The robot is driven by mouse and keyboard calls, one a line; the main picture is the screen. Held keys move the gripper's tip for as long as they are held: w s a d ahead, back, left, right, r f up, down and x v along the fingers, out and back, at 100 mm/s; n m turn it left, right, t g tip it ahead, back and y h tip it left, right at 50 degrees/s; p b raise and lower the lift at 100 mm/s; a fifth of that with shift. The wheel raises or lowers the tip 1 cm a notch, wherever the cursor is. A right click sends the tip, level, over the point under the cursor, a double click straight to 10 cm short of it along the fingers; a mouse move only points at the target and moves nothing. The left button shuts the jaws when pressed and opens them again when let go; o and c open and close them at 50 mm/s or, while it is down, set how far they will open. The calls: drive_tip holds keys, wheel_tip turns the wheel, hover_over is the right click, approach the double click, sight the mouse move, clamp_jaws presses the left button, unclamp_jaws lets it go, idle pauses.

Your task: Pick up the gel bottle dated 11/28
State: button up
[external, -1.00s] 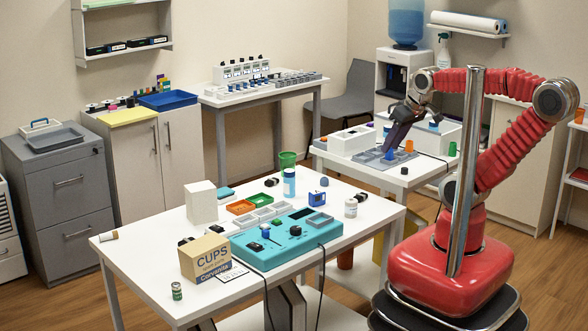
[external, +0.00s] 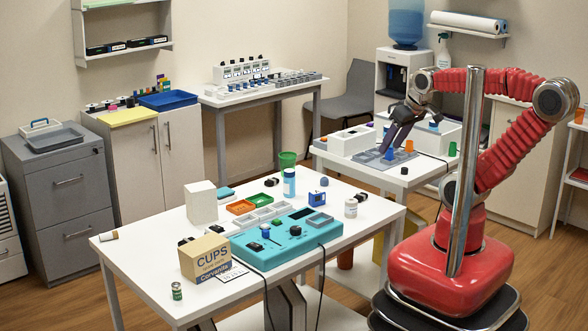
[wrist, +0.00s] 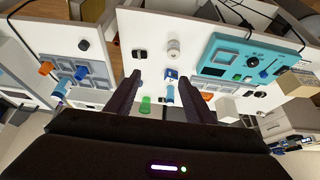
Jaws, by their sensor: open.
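No date is readable on any bottle. A blue bottle (external: 289,182) stands at the back of the front table; it also shows in the wrist view (wrist: 170,93), between my fingers in the picture. A white bottle (external: 351,208) stands near that table's right edge and shows in the wrist view (wrist: 173,47). A small green-labelled vial (external: 177,291) stands at the front left corner. My gripper (external: 391,148) is over the rear right table, away from these bottles. Its two dark fingers (wrist: 163,78) are spread with nothing held between them.
A teal panel with knobs (external: 287,240), a CUPS box (external: 205,258), a white block (external: 201,201) and a small blue device (external: 317,198) crowd the front table. A grey tray (external: 385,159) with a blue piece lies under my gripper. The front table's left part is mostly bare.

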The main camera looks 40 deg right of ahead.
drive_tip(key=shift+o, duration=0.8)
drive_tip(key=w+d+f+n+t+h, duration=0.1)
drive_tip(key=w+d+f+t, duration=0.2)
drive_tip(key=w, duration=0.8)
drive_tip(key=w+d+f+n+t, duration=0.2)
drive_tip(key=w+d, duration=0.3)
drive_tip(key=w, duration=0.7)
drive_tip(key=w+a+f+n+t+y, duration=0.1)
drive_tip(key=w+a+f+n+y, duration=0.2)
drive_tip(key=a+f+y, duration=0.5)
wheel_tip(320, 180, down, 5)
drive_tip(key=shift+w+a+r+n+y, duration=0.1)
drive_tip(key=shift+w+a+n+y, duration=0.35)
drive_tip(key=shift+w, duration=0.4)
